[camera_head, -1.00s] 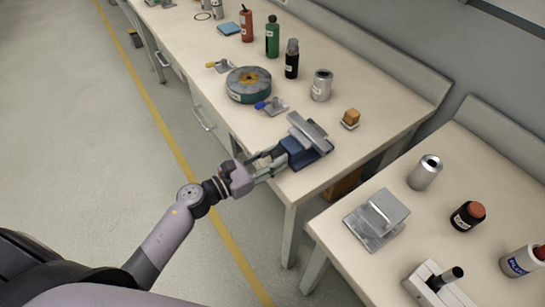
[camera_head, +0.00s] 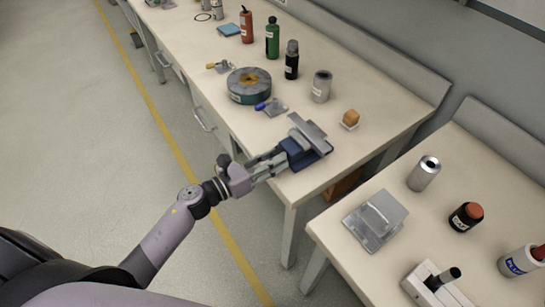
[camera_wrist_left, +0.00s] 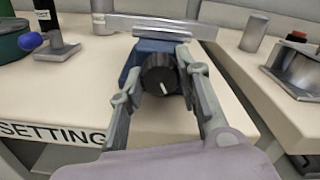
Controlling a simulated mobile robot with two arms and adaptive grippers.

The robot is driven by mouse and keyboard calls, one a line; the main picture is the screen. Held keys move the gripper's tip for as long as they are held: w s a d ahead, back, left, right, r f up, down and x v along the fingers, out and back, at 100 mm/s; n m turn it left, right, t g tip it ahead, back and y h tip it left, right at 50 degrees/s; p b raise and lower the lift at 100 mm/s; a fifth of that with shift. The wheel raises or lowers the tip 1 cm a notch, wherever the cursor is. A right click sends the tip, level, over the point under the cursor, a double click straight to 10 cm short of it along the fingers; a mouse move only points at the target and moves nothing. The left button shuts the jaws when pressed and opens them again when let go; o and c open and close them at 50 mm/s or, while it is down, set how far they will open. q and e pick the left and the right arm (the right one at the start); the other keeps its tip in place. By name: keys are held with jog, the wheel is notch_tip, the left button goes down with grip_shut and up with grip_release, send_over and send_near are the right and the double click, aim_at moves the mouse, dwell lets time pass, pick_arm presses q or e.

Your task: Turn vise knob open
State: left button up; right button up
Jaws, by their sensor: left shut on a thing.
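The vise (camera_head: 304,148) has a blue body and grey metal jaws. It stands near the front right corner of the long workbench. In the left wrist view the vise (camera_wrist_left: 160,45) shows its black round knob (camera_wrist_left: 160,80) facing me, with a white mark on it pointing down and slightly right. My left gripper (camera_head: 277,163) reaches the vise from the front. In the left wrist view the fingers of my left gripper (camera_wrist_left: 158,82) are on both sides of the knob, shut on it. My right gripper is not in view.
A second table with a metal block (camera_head: 376,222) stands to the right, across a gap.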

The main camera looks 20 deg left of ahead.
pick_arm(q)
jog(key=n+p, duration=0.1)
jog(key=n, duration=0.3)
jog(key=shift+n, duration=0.3)
jog(key=n+p, duration=0.2)
jog(key=n, duration=0.3)
jog(key=shift+r+n, duration=0.1)
jog(key=shift+n, duration=0.2)
jog(key=n+p, duration=0.2)
jog(key=n, duration=0.3)
jog(key=n+p, duration=0.1)
jog(key=n, duration=0.4)
jog(key=o, duration=1.1)
jog(key=shift+o, duration=0.2)
jog(key=shift+s+f, duration=0.1)
jog(key=shift+f, duration=0.1)
